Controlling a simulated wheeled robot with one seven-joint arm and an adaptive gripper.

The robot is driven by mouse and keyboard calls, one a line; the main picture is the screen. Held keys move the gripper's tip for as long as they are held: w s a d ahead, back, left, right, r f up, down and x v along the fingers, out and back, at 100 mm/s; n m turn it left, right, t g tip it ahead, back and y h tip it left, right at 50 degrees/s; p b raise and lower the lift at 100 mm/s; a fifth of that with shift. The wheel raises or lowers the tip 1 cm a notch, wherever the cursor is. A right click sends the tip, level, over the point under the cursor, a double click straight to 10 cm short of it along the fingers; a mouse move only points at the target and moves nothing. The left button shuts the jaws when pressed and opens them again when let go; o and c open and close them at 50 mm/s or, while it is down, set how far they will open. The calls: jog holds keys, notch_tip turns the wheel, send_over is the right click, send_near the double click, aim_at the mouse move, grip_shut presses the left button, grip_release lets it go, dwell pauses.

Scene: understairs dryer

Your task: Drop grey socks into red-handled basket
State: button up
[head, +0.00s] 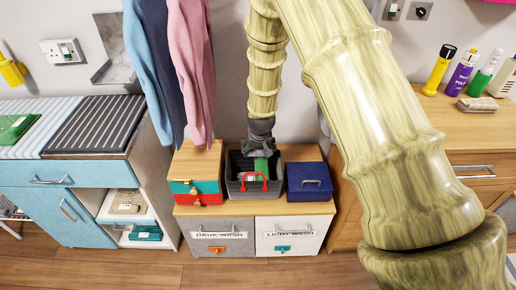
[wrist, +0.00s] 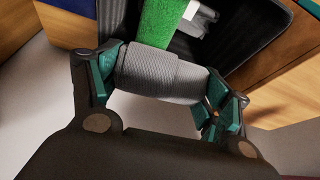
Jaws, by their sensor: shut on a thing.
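The grey socks (wrist: 160,75) are a rolled, ribbed bundle in the wrist view. My gripper (wrist: 160,82) is shut on them, with a teal-padded finger at each end of the roll. In the head view my gripper (head: 262,143) points down at the back part of the red-handled basket, and I cannot make out the socks there. The basket (head: 233,166) is dark grey with a red handle (head: 253,180) at the front. A green item (head: 261,168) lies in it. The wrist view shows part of the basket (wrist: 118,22) beyond the socks, with the green item (wrist: 160,22) inside.
A teal and red box (head: 195,190) stands left of the basket and a blue box (head: 309,182) right of it, close by. They stand on a cabinet with dark wash (head: 218,236) and light wash (head: 290,236) fronts. Hanging clothes (head: 190,65) are at left.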

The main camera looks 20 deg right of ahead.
jog(key=o, duration=1)
jog(key=shift+o, duration=0.2)
jog(key=shift+r, duration=0.1)
jog(key=v, duration=1.1)
jog(key=shift+r, duration=0.4)
jog(key=shift+s+a, duration=0.1)
jog(key=s+d+f+g, duration=0.1)
jog(key=s+f+g, duration=0.1)
jog(key=s+f, duration=0.85)
jog(key=s+f+g+p, duration=0.1)
jog(key=s+f, duration=0.4)
jog(key=s, duration=0.6)
jog(key=s+f+n, duration=0.1)
jog(key=s+f, duration=0.5)
jog(key=s, duration=0.5)
jog(key=s+f+g+p, duration=0.1)
jog(key=s+f, duration=0.4)
jog(key=s, duration=0.6)
jog(key=shift+s+f+n+g+y+p, duration=0.15)
jog(key=shift+f+n+g+y+p, duration=0.15)
jog(key=shift+n+y, duration=0.1)
